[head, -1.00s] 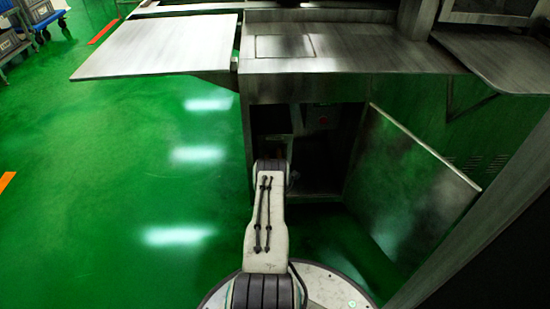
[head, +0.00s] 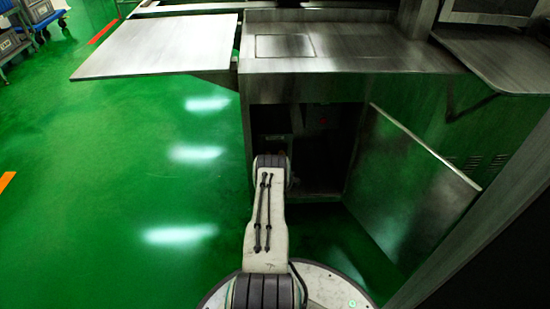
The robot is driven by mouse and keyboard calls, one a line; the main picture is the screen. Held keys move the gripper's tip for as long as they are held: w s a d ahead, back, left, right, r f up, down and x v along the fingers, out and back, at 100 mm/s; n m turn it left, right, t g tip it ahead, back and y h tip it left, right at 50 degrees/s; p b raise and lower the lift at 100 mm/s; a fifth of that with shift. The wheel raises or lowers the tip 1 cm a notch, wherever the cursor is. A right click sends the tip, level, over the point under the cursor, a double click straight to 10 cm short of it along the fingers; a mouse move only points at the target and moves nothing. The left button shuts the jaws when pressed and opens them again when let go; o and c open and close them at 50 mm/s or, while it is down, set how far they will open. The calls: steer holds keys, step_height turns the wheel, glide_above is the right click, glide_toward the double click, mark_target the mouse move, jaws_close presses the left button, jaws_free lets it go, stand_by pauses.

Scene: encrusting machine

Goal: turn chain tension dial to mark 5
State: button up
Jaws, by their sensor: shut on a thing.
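The chain tension dial cannot be made out in the head view. My arm reaches into the open cabinet under the steel machine (head: 350,58), and its forearm end is at the left part of the opening. My gripper is hidden beyond that arm end, so neither its fingers nor what they hold shows. The cabinet interior (head: 318,165) is dark.
The cabinet door (head: 415,190) stands open to the right of my arm. A steel side shelf (head: 155,46) juts out at the upper left, and another (head: 500,60) at the upper right. The green floor (head: 130,200) to the left is clear. A blue cart (head: 38,12) stands far left.

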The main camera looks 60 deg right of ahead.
steer(key=shift+d+r+m, duration=0.1)
steer(key=shift+d+m, duration=0.05)
steer(key=shift+m, duration=0.45)
steer(key=o, duration=1.2)
steer(key=v, duration=1.2)
